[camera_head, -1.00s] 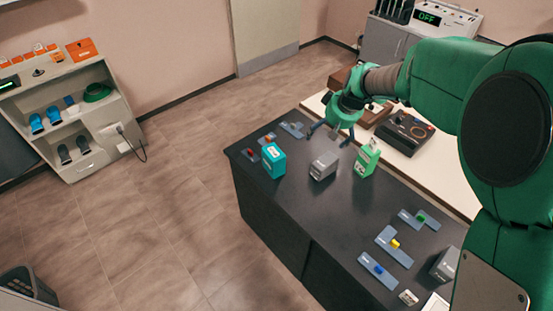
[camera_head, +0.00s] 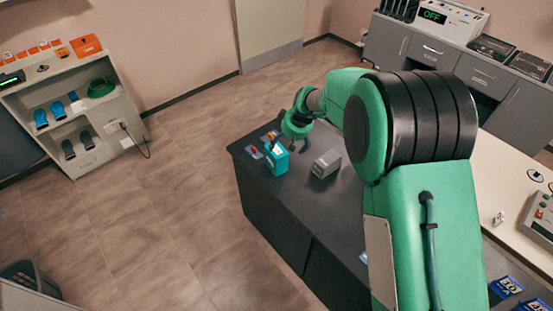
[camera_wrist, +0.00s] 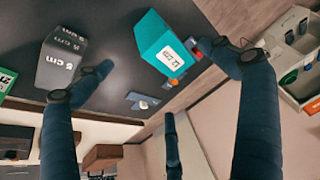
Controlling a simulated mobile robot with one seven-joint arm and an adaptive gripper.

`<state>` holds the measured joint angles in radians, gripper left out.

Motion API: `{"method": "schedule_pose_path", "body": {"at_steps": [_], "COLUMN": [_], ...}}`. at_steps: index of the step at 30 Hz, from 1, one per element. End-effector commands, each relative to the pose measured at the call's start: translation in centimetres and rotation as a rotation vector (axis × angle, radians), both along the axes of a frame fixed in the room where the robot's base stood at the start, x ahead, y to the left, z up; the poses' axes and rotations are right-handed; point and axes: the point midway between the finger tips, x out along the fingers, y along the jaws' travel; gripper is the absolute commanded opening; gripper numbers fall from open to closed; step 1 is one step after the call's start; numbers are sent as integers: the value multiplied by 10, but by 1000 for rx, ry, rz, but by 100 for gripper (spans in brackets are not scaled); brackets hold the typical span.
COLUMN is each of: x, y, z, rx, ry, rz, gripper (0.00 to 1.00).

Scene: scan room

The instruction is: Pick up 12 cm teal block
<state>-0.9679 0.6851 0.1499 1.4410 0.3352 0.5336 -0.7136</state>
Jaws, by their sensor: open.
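The teal block (camera_head: 277,160) stands upright near the far-left corner of the dark table. In the wrist view the teal block (camera_wrist: 160,40) shows its white 12 cm label. My gripper (camera_head: 287,146) is open and empty, close beside and above the block. In the wrist view my gripper (camera_wrist: 152,58) has its fingers spread, with the right fingertip near the block's right edge and the left fingertip nearer the grey block. I cannot tell whether any finger touches the teal block.
A grey block (camera_head: 326,164) stands to the right on the dark table (camera_head: 300,205); it shows in the wrist view (camera_wrist: 62,62). A green block (camera_wrist: 5,82) is at the wrist view's left edge. A small blue-grey fixture (camera_wrist: 142,101) lies beyond the teal block. My arm hides much of the table.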

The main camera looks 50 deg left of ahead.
Motion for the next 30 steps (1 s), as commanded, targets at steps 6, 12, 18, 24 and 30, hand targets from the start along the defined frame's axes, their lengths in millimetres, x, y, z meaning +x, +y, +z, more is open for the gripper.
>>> {"method": "schedule_pose_path", "body": {"at_steps": [6,12,18,24,30], "x": [0,2,3,4,5], "y": [4,13,23,31,33], "z": [-11,-33,-59,-75,-79], "rx": [-1,-1,-2,0,0], "ry": [0,1,1,0,0], "rz": [0,0,0,0,0], "gripper": [95,95,95,95,95]}}
